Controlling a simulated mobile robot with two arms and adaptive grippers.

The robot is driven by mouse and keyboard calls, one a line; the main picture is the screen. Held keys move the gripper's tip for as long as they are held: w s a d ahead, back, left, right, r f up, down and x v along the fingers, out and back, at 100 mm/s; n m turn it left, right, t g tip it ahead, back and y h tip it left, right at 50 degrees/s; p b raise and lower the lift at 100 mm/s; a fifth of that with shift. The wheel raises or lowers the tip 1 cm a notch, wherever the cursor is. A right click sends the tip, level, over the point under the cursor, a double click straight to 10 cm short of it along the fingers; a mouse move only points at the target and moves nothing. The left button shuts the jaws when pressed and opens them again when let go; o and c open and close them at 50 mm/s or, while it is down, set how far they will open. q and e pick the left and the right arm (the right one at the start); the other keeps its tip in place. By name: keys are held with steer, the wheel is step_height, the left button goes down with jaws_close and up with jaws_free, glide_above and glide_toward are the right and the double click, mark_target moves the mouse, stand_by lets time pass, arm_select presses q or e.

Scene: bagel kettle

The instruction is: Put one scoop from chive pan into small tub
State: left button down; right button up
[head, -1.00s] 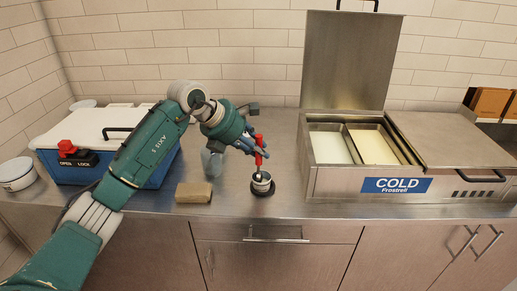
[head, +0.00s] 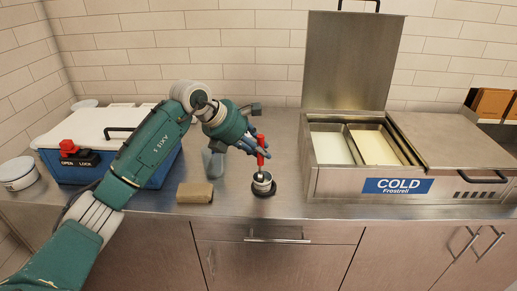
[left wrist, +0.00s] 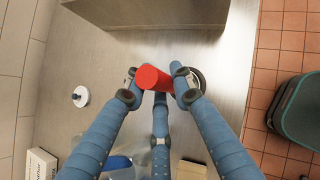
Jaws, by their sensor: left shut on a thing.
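My left gripper (head: 260,150) is shut on the red handle (head: 260,160) of an upright tool above the counter. The tool's lower end meets a small metal cup (head: 262,184) on a black round base; I cannot tell its scoop shape or whether it holds anything. In the left wrist view the red handle (left wrist: 150,77) is between my blue fingers, and the cup's rim (left wrist: 198,78) shows partly behind one finger. The open cold unit holds a whitish pan (head: 332,146) and a cream-yellow pan (head: 376,147); I cannot tell which is chive. A white tub (head: 19,174) stands at far left.
A blue cooler (head: 155,172) with a white lid stands at left behind my arm. A tan block (head: 195,193) and a clear grey item (head: 213,163) lie left of the cup. The cold unit's raised lid (head: 346,60) stands behind the pans. The counter between cup and unit is clear.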

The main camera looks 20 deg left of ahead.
arm_select(q)
steer(key=shift+w+d+r, duration=0.1)
steer(key=shift+w+d, duration=0.05)
steer(key=shift+d, duration=0.25)
steer(key=shift+r+p, duration=3.05)
steer(key=shift+r, duration=1.35)
